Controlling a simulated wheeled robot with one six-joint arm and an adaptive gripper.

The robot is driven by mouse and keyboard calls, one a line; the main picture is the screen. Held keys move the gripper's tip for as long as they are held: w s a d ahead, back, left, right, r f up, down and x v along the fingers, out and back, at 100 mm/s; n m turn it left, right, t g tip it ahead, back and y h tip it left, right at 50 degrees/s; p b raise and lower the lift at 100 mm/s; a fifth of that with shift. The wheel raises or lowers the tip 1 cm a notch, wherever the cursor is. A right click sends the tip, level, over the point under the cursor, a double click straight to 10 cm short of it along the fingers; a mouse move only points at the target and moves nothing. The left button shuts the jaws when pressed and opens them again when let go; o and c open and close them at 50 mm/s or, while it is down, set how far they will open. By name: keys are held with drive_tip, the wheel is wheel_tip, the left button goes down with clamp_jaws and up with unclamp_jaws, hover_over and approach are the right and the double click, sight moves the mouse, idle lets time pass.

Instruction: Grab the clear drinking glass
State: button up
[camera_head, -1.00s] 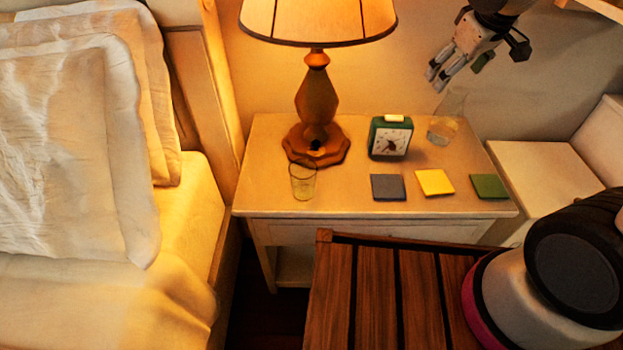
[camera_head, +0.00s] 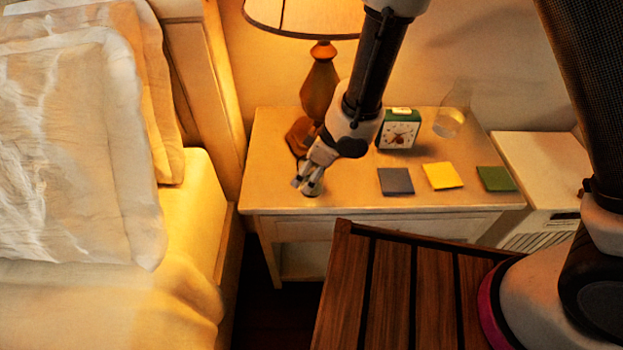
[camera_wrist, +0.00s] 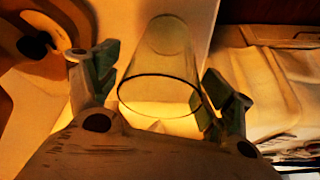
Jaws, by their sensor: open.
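The clear drinking glass (camera_wrist: 160,75) shows in the wrist view between the two fingers of my open gripper (camera_wrist: 160,95), its round rim toward the camera. I cannot tell whether the fingers touch it. In the head view my gripper (camera_head: 308,184) is low over the left front part of the nightstand (camera_head: 350,195), and the glass is hidden behind it there. A second clear vessel, a carafe with some liquid (camera_head: 449,120), stands at the back right of the nightstand.
A lamp (camera_head: 320,85) stands close behind my gripper. A green clock (camera_head: 398,130) is right of my arm. Grey (camera_head: 396,181), yellow (camera_head: 442,176) and green (camera_head: 495,178) squares lie along the front. The bed (camera_head: 190,215) is at the left, a slatted wooden surface (camera_head: 390,290) in front.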

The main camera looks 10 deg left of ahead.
drive_tip(key=x, duration=0.2)
drive_tip(key=shift+a+f, duration=0.2)
drive_tip(key=shift+f, duration=0.05)
drive_tip(key=c, duration=1.1)
drive_tip(key=shift+r, duration=0.1)
